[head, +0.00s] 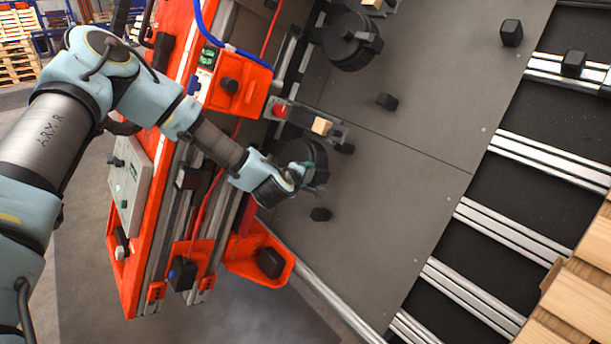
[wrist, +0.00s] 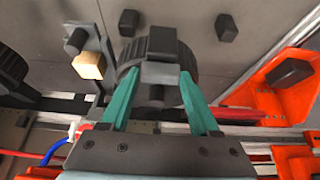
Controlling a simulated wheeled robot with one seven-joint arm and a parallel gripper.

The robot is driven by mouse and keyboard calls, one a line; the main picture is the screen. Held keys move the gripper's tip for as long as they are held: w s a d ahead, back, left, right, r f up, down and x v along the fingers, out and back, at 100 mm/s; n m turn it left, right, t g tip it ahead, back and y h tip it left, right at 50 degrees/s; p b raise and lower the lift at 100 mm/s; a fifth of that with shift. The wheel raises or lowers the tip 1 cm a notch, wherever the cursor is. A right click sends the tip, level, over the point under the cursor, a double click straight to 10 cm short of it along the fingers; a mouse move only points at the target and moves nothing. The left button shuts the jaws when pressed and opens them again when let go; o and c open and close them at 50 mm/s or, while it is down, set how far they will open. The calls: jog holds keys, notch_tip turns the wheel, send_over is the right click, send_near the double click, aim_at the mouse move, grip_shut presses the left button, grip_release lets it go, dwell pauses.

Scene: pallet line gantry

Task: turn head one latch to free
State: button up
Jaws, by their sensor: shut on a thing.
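A round black ribbed head (head: 310,152) sits on the grey panel in the middle of the head view, partly hidden by my arm. It also shows in the wrist view (wrist: 128,72). My gripper (head: 307,182) is at this head, and its green fingers (wrist: 159,80) reach over it in the wrist view. The fingers are shut on a dark block-shaped latch (wrist: 159,73) on the head's face. A second similar head (head: 345,40) with its own dark latch is higher on the panel. No label shows which is head one.
A wooden block (head: 321,126) sits on a metal bracket beside the gripped head. Black knobs (head: 387,101) stick out of the grey panel (head: 430,70). An orange tray (head: 255,270) is below my gripper. Metal rails (head: 530,165) and wooden boards (head: 590,290) lie at right.

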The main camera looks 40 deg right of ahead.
jog(key=o, duration=1.1)
jog(key=shift+a, duration=0.1)
jog(key=b+v, duration=0.1)
jog(key=v, duration=0.9)
jog(key=shift+s+a+r+b, duration=0.15)
jog(key=shift+a+b, duration=0.1)
jog(key=shift+b, duration=0.15)
